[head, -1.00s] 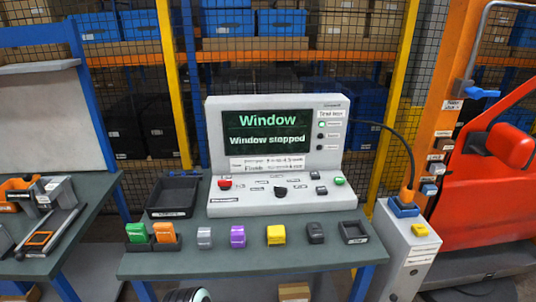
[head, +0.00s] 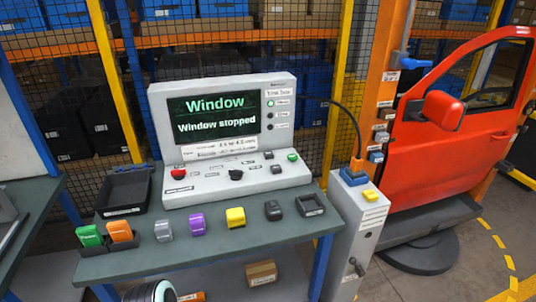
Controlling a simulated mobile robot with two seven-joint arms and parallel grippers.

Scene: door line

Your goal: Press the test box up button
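The test box (head: 225,190) is a light grey console standing on a green-grey table. Its screen (head: 213,116) reads "Window" and "Window stopped". The sloped panel carries a red button (head: 178,174), a black knob (head: 236,175), two dark rocker-like buttons, an upper one (head: 269,155) and a lower one (head: 277,169), and a green button (head: 292,157). The small labels are too blurred to tell which is the up button. Neither gripper shows. A rounded black and white part at the bottom edge appears to be mine.
Along the table front are a black tray (head: 123,190), green (head: 90,236) and orange (head: 120,231) blocks in a holder, a purple block (head: 197,224), a yellow block (head: 235,217) and an empty small tray (head: 311,204). Right are a grey cabinet (head: 350,235) and a red car door (head: 440,150).

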